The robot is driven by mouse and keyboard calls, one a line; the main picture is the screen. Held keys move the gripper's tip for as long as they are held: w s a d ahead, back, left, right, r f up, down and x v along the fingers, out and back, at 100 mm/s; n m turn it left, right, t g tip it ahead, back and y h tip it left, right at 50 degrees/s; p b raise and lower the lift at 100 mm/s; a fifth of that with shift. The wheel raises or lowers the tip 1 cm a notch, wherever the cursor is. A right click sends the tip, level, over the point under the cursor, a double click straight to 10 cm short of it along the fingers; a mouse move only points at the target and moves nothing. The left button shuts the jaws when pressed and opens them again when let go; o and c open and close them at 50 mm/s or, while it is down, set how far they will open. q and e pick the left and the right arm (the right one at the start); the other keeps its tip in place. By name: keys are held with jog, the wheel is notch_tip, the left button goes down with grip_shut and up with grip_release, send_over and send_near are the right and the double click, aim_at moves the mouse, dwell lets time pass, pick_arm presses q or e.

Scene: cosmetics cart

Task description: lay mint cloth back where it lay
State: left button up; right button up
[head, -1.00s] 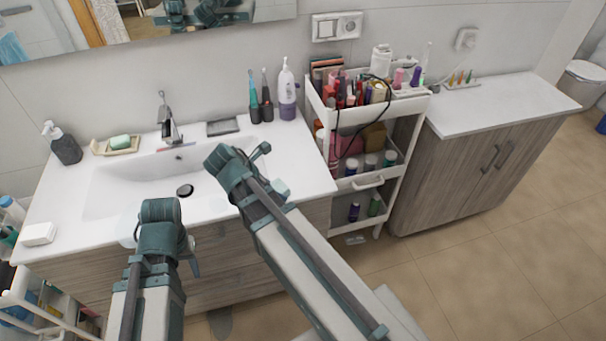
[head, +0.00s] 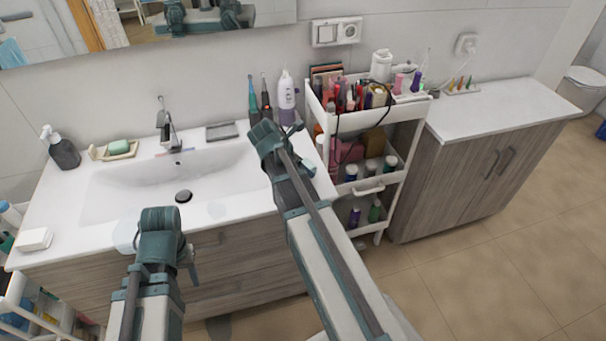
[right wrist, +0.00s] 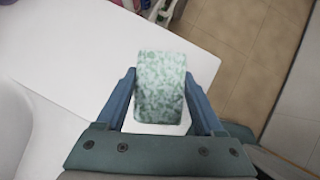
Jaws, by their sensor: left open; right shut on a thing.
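The mint cloth (right wrist: 160,85) is a small folded piece with a mottled green and white pattern. In the right wrist view it sits between the blue fingers of my right gripper (right wrist: 160,105), which is shut on it, above the white counter. In the head view my right arm reaches over the counter's right part, close to the cart; its fingertips and the cloth are not clear there. My left gripper (head: 163,240) is over the counter's front edge at the left, seen from behind; it is open and its fingertips are mostly hidden.
The white counter (head: 75,215) has a basin with a faucet (head: 170,130). Toothbrushes and a white-purple bottle (head: 286,95) stand at its back right. A loaded white cart (head: 395,160) is to the right. A soap dish (head: 115,152) and a dark dispenser (head: 64,152) are at the left.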

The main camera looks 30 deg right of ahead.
jog(key=f+b, duration=0.3)
jog(key=f, duration=0.1)
jog(key=shift+w+d+b, duration=0.15)
jog(key=shift+d+b, duration=0.1)
jog(key=shift+b, duration=0.1)
jog(key=shift+r, duration=0.2)
jog(key=shift+f, duration=0.1)
jog(key=o, duration=0.7)
jog(key=shift+f, duration=0.1)
jog(key=o, duration=0.5)
